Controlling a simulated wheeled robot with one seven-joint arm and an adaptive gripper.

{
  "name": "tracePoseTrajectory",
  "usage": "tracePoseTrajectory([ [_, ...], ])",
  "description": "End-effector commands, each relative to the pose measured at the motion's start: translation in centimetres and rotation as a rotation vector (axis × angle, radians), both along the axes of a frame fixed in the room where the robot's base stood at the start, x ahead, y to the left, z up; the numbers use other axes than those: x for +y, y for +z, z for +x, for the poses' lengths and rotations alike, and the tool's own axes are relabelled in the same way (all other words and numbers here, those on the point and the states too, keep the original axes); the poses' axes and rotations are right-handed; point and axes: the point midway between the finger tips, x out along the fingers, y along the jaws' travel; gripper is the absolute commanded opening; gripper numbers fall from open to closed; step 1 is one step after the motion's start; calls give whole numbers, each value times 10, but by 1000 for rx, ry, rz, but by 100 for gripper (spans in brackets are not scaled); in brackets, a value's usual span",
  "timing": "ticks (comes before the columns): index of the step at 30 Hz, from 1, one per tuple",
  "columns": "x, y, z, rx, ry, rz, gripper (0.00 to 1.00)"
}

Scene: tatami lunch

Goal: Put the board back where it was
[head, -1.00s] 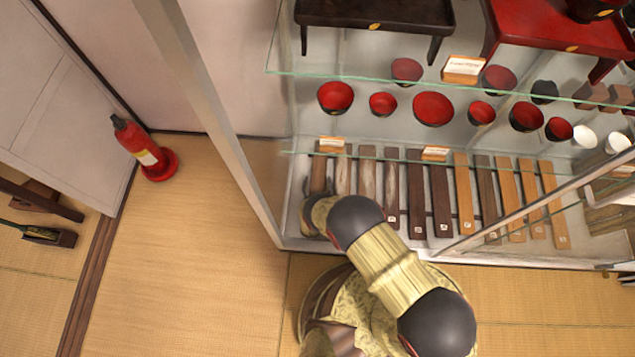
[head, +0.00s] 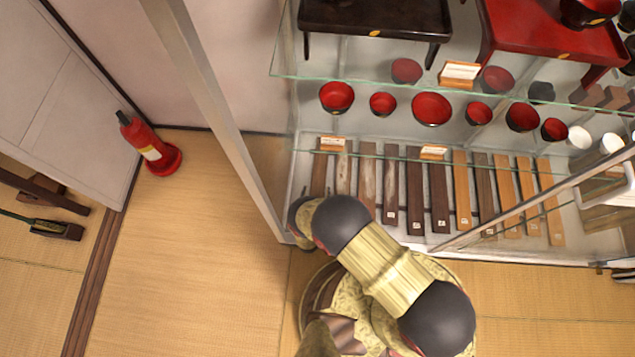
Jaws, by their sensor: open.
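Several long narrow wooden boards, light to dark brown, lie side by side on the bottom shelf of the glass display case. The leftmost brown board (head: 319,176) has its lower end hidden by my arm. Beside it lie a greyish board (head: 343,175) and a brown board (head: 366,170). Which one is the task's board cannot be told. My gripper (head: 297,222) is at the case's lower left corner, left of the boards' near ends. It is open and mostly hidden by my arm; no board shows in it.
The display case's left frame post (head: 232,140) stands close beside my gripper. A glass shelf (head: 400,87) with red and black bowls is above the boards. A red fire extinguisher (head: 150,148) stands by the left wall. Tatami floor (head: 190,260) left of the case is clear.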

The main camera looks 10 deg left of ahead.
Motion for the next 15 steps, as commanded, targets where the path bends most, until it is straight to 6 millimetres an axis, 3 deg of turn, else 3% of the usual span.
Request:
tracePoseTrajectory([
  [6, 0, 9, -20, 0, 1, 1, 71],
  [15, -1, 9, -22, -1, -1, 1, 71],
])
